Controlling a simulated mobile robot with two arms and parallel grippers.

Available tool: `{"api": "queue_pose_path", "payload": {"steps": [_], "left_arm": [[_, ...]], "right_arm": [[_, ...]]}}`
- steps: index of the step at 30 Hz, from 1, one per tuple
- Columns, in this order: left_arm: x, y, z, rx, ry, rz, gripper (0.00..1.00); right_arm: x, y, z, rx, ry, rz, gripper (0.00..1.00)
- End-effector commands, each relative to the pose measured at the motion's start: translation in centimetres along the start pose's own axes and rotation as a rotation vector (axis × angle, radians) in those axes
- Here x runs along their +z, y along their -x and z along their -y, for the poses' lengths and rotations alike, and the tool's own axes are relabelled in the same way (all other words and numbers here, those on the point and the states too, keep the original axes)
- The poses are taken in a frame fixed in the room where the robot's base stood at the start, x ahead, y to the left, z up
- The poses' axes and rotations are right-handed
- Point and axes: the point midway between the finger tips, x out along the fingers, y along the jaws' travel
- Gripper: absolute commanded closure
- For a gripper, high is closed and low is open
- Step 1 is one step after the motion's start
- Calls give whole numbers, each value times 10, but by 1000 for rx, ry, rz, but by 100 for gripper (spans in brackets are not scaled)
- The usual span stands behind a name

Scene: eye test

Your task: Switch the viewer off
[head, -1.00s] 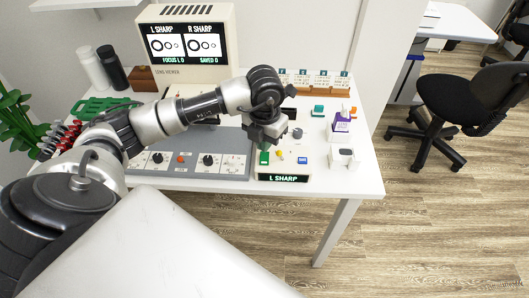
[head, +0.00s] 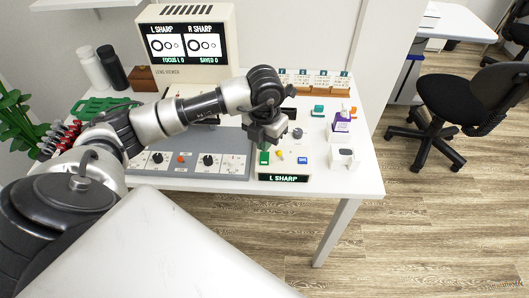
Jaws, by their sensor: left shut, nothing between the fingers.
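The lens viewer (head: 188,76) is a cream box at the back of the table. Its lit screen (head: 185,42) reads L SHARP and R SHARP above ring patterns, with FOCUS L 0 and SAVED 0 below. A grey control panel (head: 232,166) with knobs lies in front, partly hidden by my left arm. A small cream unit (head: 310,177) with a green, a yellow and a blue control has a lit display (head: 283,178) reading L SHARP. My left gripper (head: 264,143) is shut and empty, above or at the green control; contact cannot be told. My right gripper is not in view.
A white box (head: 344,158), a purple-and-white bottle (head: 341,122) and small coloured pieces stand at the right. A white and a black bottle (head: 112,68) and a brown block (head: 143,78) stand back left. The table's front right corner (head: 365,183) is clear.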

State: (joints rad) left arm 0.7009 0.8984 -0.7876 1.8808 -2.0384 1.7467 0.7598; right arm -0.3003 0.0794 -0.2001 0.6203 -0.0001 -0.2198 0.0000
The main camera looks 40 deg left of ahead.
Motion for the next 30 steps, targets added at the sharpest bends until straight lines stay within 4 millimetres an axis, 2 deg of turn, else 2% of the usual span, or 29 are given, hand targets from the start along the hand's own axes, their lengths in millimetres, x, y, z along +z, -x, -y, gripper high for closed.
{"api": "queue_pose_path", "payload": {"steps": [30], "left_arm": [[0, -11, 0, 0, 0, 0, 100]], "right_arm": [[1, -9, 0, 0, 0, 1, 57]]}}
